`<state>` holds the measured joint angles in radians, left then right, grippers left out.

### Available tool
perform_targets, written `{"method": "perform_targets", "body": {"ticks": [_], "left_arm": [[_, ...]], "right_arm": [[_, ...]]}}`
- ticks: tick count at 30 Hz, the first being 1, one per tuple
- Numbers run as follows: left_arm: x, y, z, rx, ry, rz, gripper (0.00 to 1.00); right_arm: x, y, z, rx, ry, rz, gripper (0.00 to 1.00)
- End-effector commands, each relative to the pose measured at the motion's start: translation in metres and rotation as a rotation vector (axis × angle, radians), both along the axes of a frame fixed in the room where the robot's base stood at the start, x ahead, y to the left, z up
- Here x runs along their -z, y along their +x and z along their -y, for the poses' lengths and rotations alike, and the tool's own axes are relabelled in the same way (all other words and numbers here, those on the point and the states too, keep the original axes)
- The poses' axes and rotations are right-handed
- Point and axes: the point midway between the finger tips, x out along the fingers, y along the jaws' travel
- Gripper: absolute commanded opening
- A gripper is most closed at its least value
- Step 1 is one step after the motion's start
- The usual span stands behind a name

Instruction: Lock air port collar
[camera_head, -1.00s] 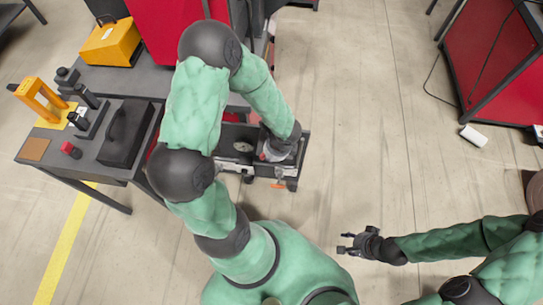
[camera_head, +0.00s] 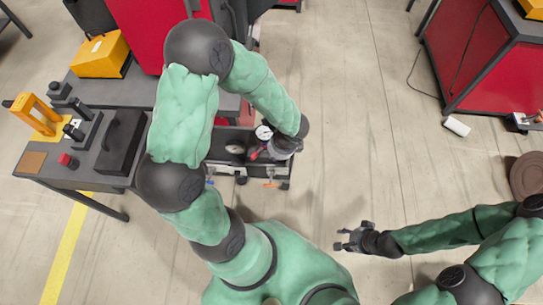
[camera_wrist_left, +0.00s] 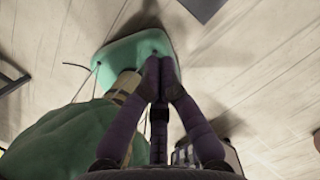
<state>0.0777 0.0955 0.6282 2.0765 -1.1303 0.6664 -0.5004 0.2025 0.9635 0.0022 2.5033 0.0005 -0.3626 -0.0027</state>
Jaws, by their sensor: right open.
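A dark bench unit (camera_head: 222,168) stands in front of the red machine in the head view. It carries a white round gauge (camera_head: 264,132), a pale round fitting (camera_head: 235,149), a red part (camera_head: 255,153) and an orange piece (camera_head: 270,184) at its front edge. I cannot tell which part is the air port collar. My left arm arches over the unit and its wrist hides part of it. In the left wrist view, my left gripper (camera_wrist_left: 160,65) has its fingertips together, with nothing visible between them. My right gripper (camera_head: 351,237) is open and empty above the floor.
A red cabinet (camera_head: 490,60) stands at the right. The floor between is mostly clear.

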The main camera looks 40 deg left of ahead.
Motion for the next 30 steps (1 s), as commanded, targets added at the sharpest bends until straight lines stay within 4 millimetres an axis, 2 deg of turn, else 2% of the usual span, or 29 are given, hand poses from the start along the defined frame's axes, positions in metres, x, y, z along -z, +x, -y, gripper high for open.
{"method": "perform_targets", "body": {"ticks": [3, 8, 25, 28, 30], "left_arm": [[-0.014, 0.000, 0.003, 0.000, 0.001, 0.001, 0.00], [-0.018, 0.000, 0.004, 0.000, 0.000, 0.001, 0.00], [-0.018, 0.000, 0.005, -0.001, -0.001, -0.001, 0.00], [-0.012, -0.004, 0.011, -0.025, -0.025, -0.010, 0.00], [-0.003, -0.010, 0.022, -0.075, -0.071, -0.024, 0.00]], "right_arm": [[-0.007, 0.000, 0.000, 0.000, 0.000, -0.001, 0.46], [-0.009, 0.000, 0.000, 0.000, 0.000, -0.001, 0.46], [-0.008, 0.000, 0.000, 0.000, 0.000, -0.001, 0.46], [-0.008, 0.000, 0.000, 0.000, 0.000, -0.001, 0.46], [-0.008, 0.000, 0.000, 0.000, 0.000, -0.001, 0.46]]}}
